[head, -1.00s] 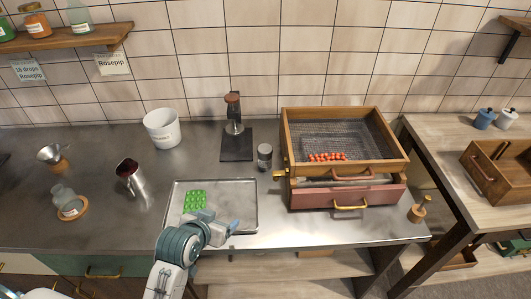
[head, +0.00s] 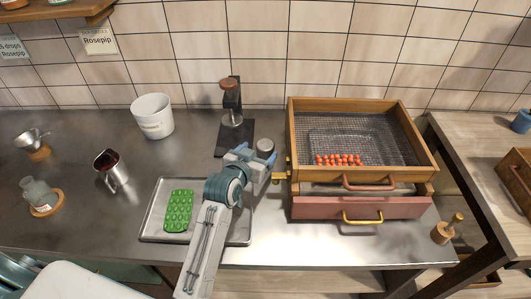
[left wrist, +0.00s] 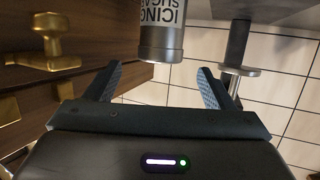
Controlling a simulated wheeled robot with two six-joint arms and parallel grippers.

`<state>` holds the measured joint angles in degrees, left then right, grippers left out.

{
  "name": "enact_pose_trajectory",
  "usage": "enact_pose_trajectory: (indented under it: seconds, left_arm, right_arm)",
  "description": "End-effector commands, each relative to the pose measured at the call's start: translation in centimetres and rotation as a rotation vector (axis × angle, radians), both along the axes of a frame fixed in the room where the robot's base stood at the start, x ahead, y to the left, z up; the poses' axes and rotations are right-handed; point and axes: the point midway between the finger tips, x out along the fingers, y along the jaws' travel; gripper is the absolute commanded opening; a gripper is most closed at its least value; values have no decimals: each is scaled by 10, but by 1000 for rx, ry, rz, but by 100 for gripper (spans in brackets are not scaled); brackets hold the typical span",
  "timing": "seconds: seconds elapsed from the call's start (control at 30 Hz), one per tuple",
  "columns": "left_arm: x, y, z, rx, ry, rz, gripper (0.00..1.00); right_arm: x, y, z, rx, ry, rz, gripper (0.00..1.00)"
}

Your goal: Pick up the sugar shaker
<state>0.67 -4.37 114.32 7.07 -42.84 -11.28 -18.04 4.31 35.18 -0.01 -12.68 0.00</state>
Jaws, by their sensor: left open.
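The sugar shaker (head: 265,147) is a small grey cylinder standing on the steel counter, left of the wooden drawer box. In the left wrist view the shaker (left wrist: 162,40) shows upside down, with a label reading "ICING SUGAR". My left gripper (head: 262,164) is open and just in front of the shaker, hiding its lower part in the head view. In the left wrist view the shaker lies ahead, between the lines of the two spread fingers (left wrist: 157,82), and nothing is held. My right gripper is not in view.
The wooden box (head: 420,160) with brass knobs stands close on the right. A black press stand (head: 232,125) is behind left. A metal tray (head: 155,222) with a green mould (head: 178,210) lies under my arm. A white bucket (head: 152,117) and metal jug (head: 110,170) stand farther left.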

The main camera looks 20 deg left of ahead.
Motion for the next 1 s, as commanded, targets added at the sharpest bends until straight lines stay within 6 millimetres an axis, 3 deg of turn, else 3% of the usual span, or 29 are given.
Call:
enact_pose_trajectory:
  seconds: [0.3,0.5,0.77,1.0]
  left_arm:
    - [34,-4,-9,-1,2,0,77]
    - [52,-6,-16,-1,1,0,77]
    - [54,-6,-18,-1,1,0,77]
    - [54,-6,-18,0,1,0,31]
  right_arm:
    - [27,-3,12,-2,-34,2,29]
    - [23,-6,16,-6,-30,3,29]
    - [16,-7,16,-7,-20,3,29]
    - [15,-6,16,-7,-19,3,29]
